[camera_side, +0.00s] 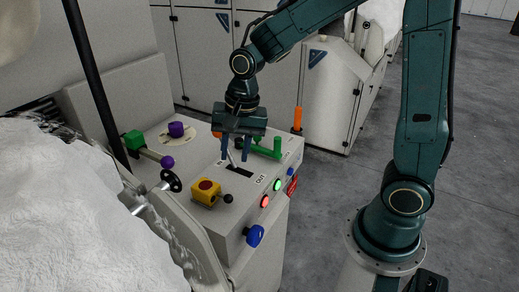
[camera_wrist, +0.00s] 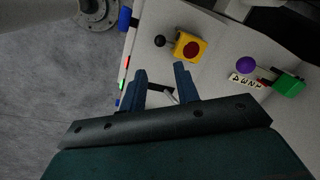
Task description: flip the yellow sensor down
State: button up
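The yellow sensor (camera_side: 205,190) is a small yellow box with a red disc on it, on the near part of the light panel. A short rod with a black ball (camera_side: 228,198) sticks out from its right side. In the wrist view the yellow sensor (camera_wrist: 203,50) is ahead of the fingers, with its black ball (camera_wrist: 159,41) to the left. My gripper (camera_side: 235,155) is open, pointing down over the slotted lever, behind and right of the sensor. In the wrist view my gripper (camera_wrist: 161,72) has its fingers apart, with a grey lever (camera_wrist: 170,97) showing between them; contact cannot be told.
A green handle (camera_side: 265,149) and an orange lever (camera_side: 297,119) stand just beyond my gripper. A purple knob (camera_side: 176,129), a green block (camera_side: 133,140) with a purple-ended rod, and a black handwheel (camera_side: 171,180) lie left. A blue knob (camera_side: 255,235) is on the front face.

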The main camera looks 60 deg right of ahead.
jog(key=s+d+r+n+t, duration=0.1)
jog(key=s+r+n+t, duration=0.1)
jog(key=s+r+n, duration=0.3)
jog(key=s+d+r+n+t+h, duration=0.1)
jog(key=s+r+n, duration=0.4)
jog(key=s, duration=0.5)
jog(key=shift+s+d+r+t, duration=0.35)
jog(key=shift+d+r+t, duration=0.1)
jog(key=shift+d, duration=0.15)
dwell(0.4)
dwell(0.4)
jog(key=w+a+f+m+g, duration=0.1)
jog(key=w+f+m+g, duration=0.1)
jog(key=w+f+m, duration=0.3)
jog(key=w+a+f+m+g+y, duration=0.1)
jog(key=w+f+m, duration=0.4)
jog(key=w, duration=0.5)
jog(key=shift+w+a+f+g, duration=0.35)
jog(key=shift+a+f+g, duration=0.1)
jog(key=shift+a, duration=0.2)
